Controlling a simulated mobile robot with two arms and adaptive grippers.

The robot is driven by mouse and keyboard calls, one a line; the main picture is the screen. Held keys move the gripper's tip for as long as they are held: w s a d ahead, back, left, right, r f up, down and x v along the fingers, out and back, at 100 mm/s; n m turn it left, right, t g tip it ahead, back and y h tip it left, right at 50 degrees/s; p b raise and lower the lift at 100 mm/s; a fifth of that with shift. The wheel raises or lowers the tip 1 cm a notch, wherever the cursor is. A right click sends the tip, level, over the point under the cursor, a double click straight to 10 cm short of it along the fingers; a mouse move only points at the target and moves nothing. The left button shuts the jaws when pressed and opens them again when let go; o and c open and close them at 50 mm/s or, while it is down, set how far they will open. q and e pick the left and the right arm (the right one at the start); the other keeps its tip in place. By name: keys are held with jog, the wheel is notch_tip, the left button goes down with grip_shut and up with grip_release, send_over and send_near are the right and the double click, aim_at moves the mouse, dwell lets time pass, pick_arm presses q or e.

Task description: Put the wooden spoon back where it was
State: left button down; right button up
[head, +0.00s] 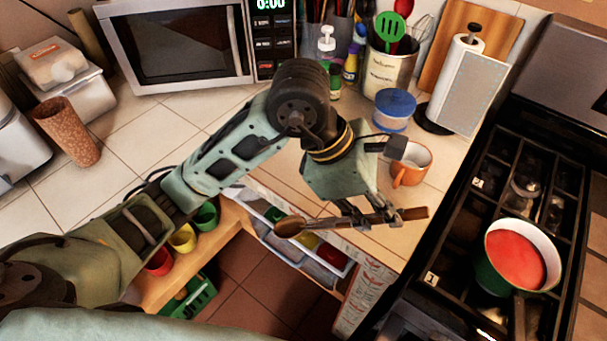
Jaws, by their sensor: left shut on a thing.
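The wooden spoon (290,227) is held level in my left gripper (382,218), over the counter's front edge. Its round bowl points left and its handle sticks out to the right of the fingers. My left gripper is shut on the handle. A utensil canister (388,75) with a green slotted spatula, a red spoon and a whisk stands at the back of the counter. A pot of red sauce (515,258) sits on the stove at the right. My right gripper is not in view.
An orange mug (411,165), a blue-lidded tub (394,108) and a paper towel roll (455,75) stand behind the gripper. A microwave (178,45) is at the back left. An open drawer (325,255) lies below the counter edge. Tiles at left are partly clear.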

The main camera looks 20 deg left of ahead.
pick_arm(q)
jog(key=s+d+r+m+g+y+p, duration=0.1)
jog(key=s+d+r+m+y+p, duration=0.2)
jog(key=d, duration=0.4)
jog(key=w+a+f+y+p, duration=0.1)
jog(key=w+a+f, duration=0.1)
jog(key=w, duration=0.1)
jog(key=w+a+f+m+y+p, duration=0.1)
jog(key=w+a+f+p, duration=0.1)
jog(key=w+f, duration=0.1)
jog(key=w+a+f+m+p, duration=0.1)
jog(key=w+a+f, duration=0.1)
jog(key=w+f, duration=0.1)
jog(key=shift+a+f+y, duration=0.1)
jog(key=shift+f+y, duration=0.05)
jog(key=shift+y, duration=0.25)
notch_tip(320, 180, down, 3)
jog(key=shift+f+p, duration=0.1)
jog(key=shift+p, duration=1)
jog(key=shift+f, duration=0.45)
jog(key=c, duration=2.1)
grip_release()
jog(key=o, duration=0.4)
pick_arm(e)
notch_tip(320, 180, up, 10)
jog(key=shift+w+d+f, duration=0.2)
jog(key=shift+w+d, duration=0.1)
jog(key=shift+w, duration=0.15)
pick_arm(q)
jog(key=shift+o, duration=0.2)
